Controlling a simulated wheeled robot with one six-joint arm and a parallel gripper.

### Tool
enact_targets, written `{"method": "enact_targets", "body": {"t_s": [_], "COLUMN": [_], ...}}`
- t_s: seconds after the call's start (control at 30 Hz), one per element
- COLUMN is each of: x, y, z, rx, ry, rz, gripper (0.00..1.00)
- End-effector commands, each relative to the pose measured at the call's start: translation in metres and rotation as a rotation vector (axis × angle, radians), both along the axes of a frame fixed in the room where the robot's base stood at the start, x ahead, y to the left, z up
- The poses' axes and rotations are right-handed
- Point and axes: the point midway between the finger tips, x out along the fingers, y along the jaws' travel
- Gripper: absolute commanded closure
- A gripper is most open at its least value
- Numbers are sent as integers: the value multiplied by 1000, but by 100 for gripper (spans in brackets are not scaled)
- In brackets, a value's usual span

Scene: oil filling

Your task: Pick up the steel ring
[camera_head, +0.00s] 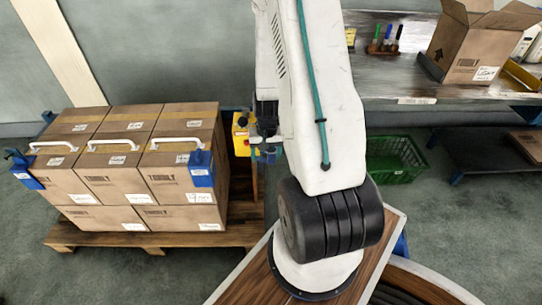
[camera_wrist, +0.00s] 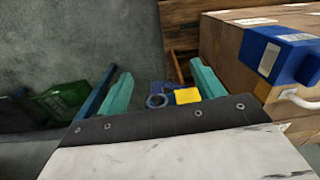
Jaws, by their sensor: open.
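The steel ring (camera_wrist: 157,101) shows in the wrist view as a small grey-blue loop, beyond my gripper and between the lines of its two fingers. A yellow block (camera_wrist: 187,96) is just right of the ring, with blue parts around it. My gripper (camera_wrist: 161,70) has its two teal fingers wide apart, with nothing held between them. The ring looks apart from both fingers; how far below them it lies I cannot tell. In the head view the yellow block (camera_head: 241,137) is beside the carton stack, and my arm hides part of that area. The ring is not clear there.
Stacked cartons (camera_head: 140,170) with white handles and blue clips stand on a wooden pallet (camera_head: 165,240) at left; they rise close to the right finger in the wrist view. A green crate (camera_head: 395,160) and a workbench (camera_head: 420,85) are at right.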

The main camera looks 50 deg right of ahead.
Motion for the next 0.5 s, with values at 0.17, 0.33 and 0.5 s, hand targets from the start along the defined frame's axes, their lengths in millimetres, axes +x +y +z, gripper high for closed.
{"method": "enact_targets", "body": {"t_s": [0.17,0.33,0.5], "x": [15,34,41], "y": [-53,-79,-88], "z": [-52,-51,-62], "rx": [-169,-285,-308], "ry": [-134,-229,-249], "rz": [-80,-93,-93], "gripper": [33,33,33]}}
